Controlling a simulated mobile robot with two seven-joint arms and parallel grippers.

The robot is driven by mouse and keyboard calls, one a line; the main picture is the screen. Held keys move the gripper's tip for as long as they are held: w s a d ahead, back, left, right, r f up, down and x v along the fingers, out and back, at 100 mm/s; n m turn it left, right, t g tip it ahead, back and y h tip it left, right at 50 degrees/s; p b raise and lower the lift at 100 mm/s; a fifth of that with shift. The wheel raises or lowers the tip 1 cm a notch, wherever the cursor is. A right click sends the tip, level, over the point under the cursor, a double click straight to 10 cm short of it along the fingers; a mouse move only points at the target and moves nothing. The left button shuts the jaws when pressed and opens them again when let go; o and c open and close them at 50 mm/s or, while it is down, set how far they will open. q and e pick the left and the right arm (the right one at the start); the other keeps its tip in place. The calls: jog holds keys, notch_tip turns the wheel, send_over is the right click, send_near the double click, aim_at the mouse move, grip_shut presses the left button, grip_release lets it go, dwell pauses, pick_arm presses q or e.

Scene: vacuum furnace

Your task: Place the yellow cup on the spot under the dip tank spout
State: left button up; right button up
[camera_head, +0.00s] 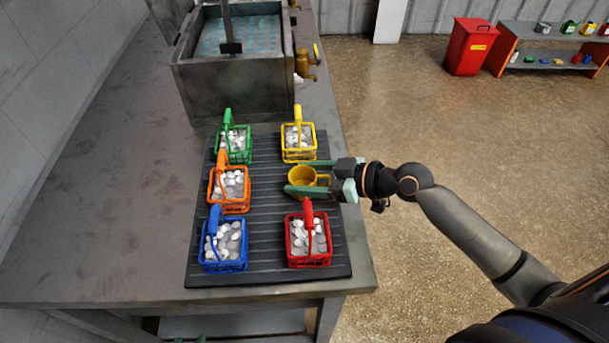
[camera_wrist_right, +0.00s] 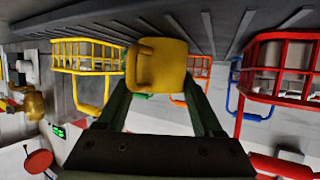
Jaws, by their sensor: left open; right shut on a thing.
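The yellow cup (camera_head: 301,177) is on or just above the dark ribbed mat, between the yellow and red baskets. My right gripper (camera_head: 308,178) is shut on it, with one green finger on each side. The spot under the spout is not clear to see.
The ribbed mat (camera_head: 265,215) holds green (camera_head: 235,144), yellow (camera_head: 298,141), orange (camera_head: 229,188), blue (camera_head: 223,246) and red (camera_head: 308,238) baskets of whitish pieces. The table's right edge runs close beside the mat. Bare tabletop (camera_head: 120,200) lies to the left.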

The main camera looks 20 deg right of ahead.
jog(key=shift+f, duration=0.2)
jog(key=o, duration=1.5)
jog(key=shift+r, duration=0.1)
jog(key=shift+r, duration=0.15)
